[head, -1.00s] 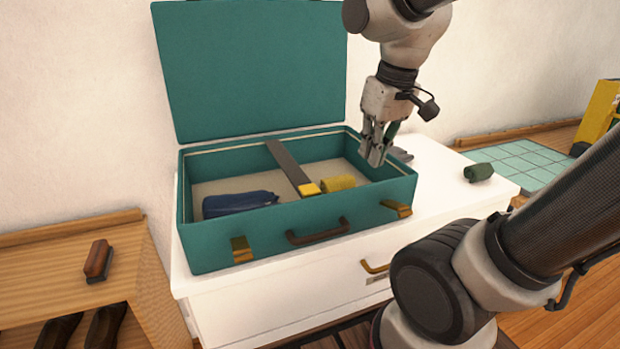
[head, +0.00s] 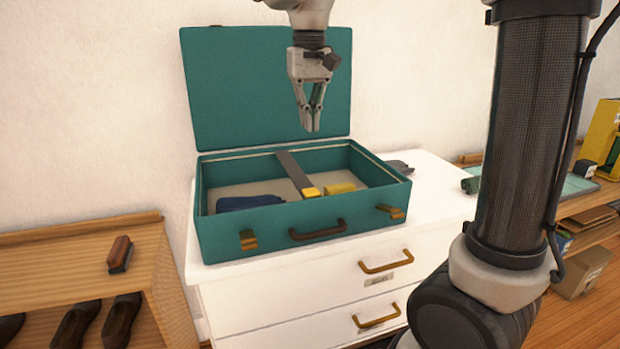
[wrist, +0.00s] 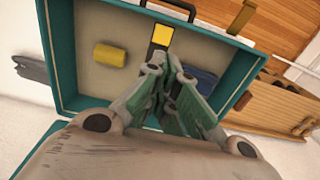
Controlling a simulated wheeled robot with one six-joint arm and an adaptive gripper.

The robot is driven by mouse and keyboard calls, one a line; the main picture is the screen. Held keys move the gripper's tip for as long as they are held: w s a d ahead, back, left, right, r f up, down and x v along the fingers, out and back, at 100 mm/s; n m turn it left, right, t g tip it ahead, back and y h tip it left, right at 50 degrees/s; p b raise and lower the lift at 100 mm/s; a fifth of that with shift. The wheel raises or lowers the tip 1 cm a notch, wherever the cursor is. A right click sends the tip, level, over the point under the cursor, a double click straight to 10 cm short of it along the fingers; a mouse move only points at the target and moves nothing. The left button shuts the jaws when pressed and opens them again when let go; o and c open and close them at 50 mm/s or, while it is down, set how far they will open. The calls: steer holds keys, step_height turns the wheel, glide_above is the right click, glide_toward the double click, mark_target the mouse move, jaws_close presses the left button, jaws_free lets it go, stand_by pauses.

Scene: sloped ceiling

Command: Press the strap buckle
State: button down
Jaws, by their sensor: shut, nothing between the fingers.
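The strap buckle (head: 310,191) is a yellow block at the front end of a dark strap (head: 292,168) that runs front to back across the open teal suitcase (head: 225,234). In the wrist view the buckle (wrist: 161,35) shows just beyond my fingertips, near the suitcase's front wall. My gripper (head: 312,129) points down above the back part of the suitcase, well above the strap. Its fingers are together and hold nothing. In the wrist view the fingers (wrist: 170,62) hide much of the strap.
Inside the suitcase lie a yellow roll (head: 340,188) and a blue cloth item (head: 248,202). The raised lid (head: 240,90) stands behind my gripper. A grey item (head: 398,167) lies on the white dresser (head: 440,190). A shoe rack (head: 80,244) with a brush stands at left.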

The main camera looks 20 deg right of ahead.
mark_target(310, 188)
step_height(310, 188, down, 14)
stand_by(0.6)
steer(key=shift+f, duration=0.8)
steer(key=shift+s+f, duration=0.15)
steer(key=shift+f, duration=0.1)
steer(key=shift+d, duration=0.1)
steer(key=shift+r, duration=0.4)
step_height(310, 188, up, 14)
